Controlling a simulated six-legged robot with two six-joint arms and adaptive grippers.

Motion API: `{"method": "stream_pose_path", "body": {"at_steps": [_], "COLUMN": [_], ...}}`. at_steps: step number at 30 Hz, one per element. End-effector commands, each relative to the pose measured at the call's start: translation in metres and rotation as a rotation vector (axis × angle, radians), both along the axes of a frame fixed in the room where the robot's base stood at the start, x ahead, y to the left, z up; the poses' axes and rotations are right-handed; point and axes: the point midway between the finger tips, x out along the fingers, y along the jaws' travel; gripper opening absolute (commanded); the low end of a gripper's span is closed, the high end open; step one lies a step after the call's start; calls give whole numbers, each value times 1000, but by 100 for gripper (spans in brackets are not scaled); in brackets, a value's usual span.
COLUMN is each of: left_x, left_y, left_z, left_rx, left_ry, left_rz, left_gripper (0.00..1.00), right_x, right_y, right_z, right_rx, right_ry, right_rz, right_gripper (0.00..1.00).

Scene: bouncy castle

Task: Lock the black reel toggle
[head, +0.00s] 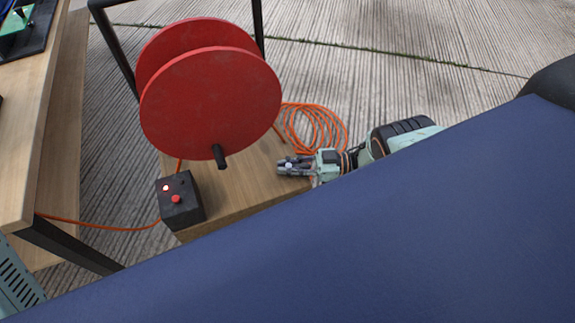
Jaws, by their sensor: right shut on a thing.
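A large red reel (211,104) stands in a black frame over a wooden board (236,199). A short black handle (219,156) sticks out from the lower part of its near disc. My right gripper (283,165) is low over the right part of the board, to the right of the reel, pointing left. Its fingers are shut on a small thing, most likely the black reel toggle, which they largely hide. I cannot tell the toggle's position. My left gripper is not in view.
A black box (182,202) with a red button and a lit lamp sits at the board's left. An orange cable coil (318,127) lies behind my right gripper. A blue padded surface (330,255) fills the front. A wooden table (40,130) stands left.

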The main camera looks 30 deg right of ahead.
Motion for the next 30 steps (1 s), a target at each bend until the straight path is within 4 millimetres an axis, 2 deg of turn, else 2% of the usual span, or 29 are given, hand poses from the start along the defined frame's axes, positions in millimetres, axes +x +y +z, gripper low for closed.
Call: {"method": "stream_pose_path", "body": {"at_steps": [23,24,30], "left_x": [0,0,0], "left_y": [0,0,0], "left_z": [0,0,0], "left_rx": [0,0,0], "left_ry": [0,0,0], "left_rz": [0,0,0], "left_gripper": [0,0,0], "right_x": [1,1,1], "right_y": [-2,-2,-1], "right_z": [2,2,1], "right_rx": [2,2,1], "right_ry": [-3,-3,-3], "right_rz": [4,4,6], "right_gripper": [0,14,31]}}
